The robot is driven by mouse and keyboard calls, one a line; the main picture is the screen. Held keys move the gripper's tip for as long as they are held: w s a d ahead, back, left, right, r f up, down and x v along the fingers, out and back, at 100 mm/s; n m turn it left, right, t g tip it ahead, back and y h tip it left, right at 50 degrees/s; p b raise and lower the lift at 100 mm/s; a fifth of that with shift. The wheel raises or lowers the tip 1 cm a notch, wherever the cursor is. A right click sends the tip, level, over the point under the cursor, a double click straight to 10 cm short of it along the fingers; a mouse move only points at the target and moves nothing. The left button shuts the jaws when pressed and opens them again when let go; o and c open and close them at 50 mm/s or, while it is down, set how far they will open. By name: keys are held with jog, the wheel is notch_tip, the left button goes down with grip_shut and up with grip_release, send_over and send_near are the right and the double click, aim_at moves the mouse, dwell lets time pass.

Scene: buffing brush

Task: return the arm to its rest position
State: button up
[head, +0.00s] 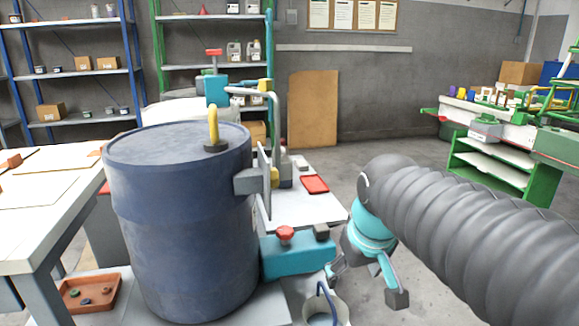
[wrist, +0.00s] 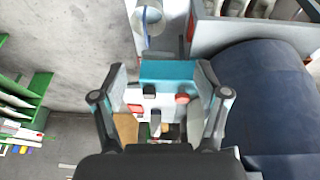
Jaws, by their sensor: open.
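My gripper (head: 365,285) hangs from my grey ribbed arm at the lower right of the head view, turquoise and grey, with its fingers spread. It is to the right of a teal box (head: 290,258) with a red knob (head: 285,233). In the wrist view my gripper (wrist: 162,85) is open, with nothing held between its fingers. The teal box (wrist: 168,72) shows beyond the gap between them, with its red knob (wrist: 182,98). I cannot tell the exact distance between fingers and box. No buffing brush can be made out.
A large blue drum (head: 180,230) stands left of the teal box and also fills the right of the wrist view (wrist: 265,95). A white table (head: 45,225) is at left, a green shelf unit (head: 490,170) at right. Floor behind is clear.

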jog(key=s+d+f+m+t, duration=0.1)
jog(key=s+f, duration=0.4)
jog(key=s, duration=0.5)
jog(key=shift+s+d+f+m+t, duration=0.15)
jog(key=shift+s+d+m+t, duration=0.2)
jog(key=shift+d+m, duration=0.45)
